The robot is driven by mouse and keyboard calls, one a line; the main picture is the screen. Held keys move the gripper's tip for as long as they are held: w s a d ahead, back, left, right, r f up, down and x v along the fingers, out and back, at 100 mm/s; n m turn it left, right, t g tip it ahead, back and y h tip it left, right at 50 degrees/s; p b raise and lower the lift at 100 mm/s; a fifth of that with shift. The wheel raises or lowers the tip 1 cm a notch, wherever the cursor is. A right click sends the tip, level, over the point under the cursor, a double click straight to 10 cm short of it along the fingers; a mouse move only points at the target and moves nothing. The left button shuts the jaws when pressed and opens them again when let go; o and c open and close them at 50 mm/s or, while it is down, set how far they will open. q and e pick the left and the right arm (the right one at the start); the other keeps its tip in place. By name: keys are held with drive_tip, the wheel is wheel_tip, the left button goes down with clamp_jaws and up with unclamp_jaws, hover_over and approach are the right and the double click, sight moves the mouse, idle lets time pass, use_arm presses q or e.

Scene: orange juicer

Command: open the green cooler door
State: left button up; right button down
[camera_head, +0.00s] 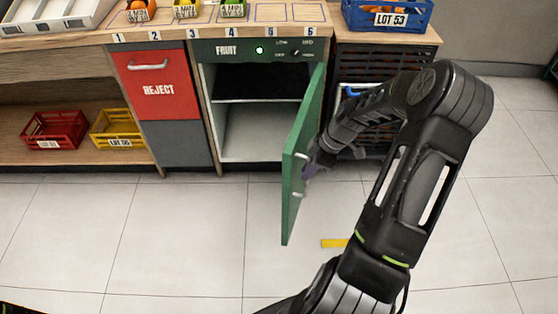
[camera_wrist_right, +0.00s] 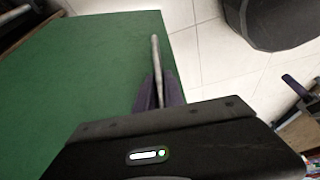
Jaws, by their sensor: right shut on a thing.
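The green cooler door (camera_head: 303,155) stands swung wide open, its free edge toward me. The cooler (camera_head: 262,130) shows an empty-looking white lower space and a dark shelf. A metal handle (camera_head: 300,190) is on the door's outer face; in the right wrist view the handle (camera_wrist_right: 156,62) runs down between my fingers. My right gripper (camera_head: 312,165) is shut on the handle, partly hidden by my arm; its purple fingers (camera_wrist_right: 158,92) show close beside the bar in the wrist view. My left gripper is not in view.
A red REJECT bin front (camera_head: 162,85) is left of the cooler. A red crate (camera_head: 55,130) and a yellow crate (camera_head: 117,128) sit on the low shelf. A dark slatted unit (camera_head: 375,65) stands right of the cooler. The tiled floor in front is mostly clear.

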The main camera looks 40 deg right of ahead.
drive_tip(key=s+d+n+p, duration=0.1)
drive_tip(key=s+d+n, duration=0.1)
drive_tip(key=s+d, duration=0.6)
drive_tip(key=shift+d+g, duration=0.4)
drive_tip(key=shift+d, duration=0.45)
drive_tip(key=c, duration=1.5)
unclamp_jaws()
drive_tip(key=shift+o, duration=0.2)
drive_tip(key=v, duration=0.7)
drive_tip(key=shift+d+r+p, duration=0.25)
drive_tip(key=shift+r+p, duration=0.05)
drive_tip(key=shift+p, duration=0.05)
drive_tip(key=shift+s, duration=0.2)
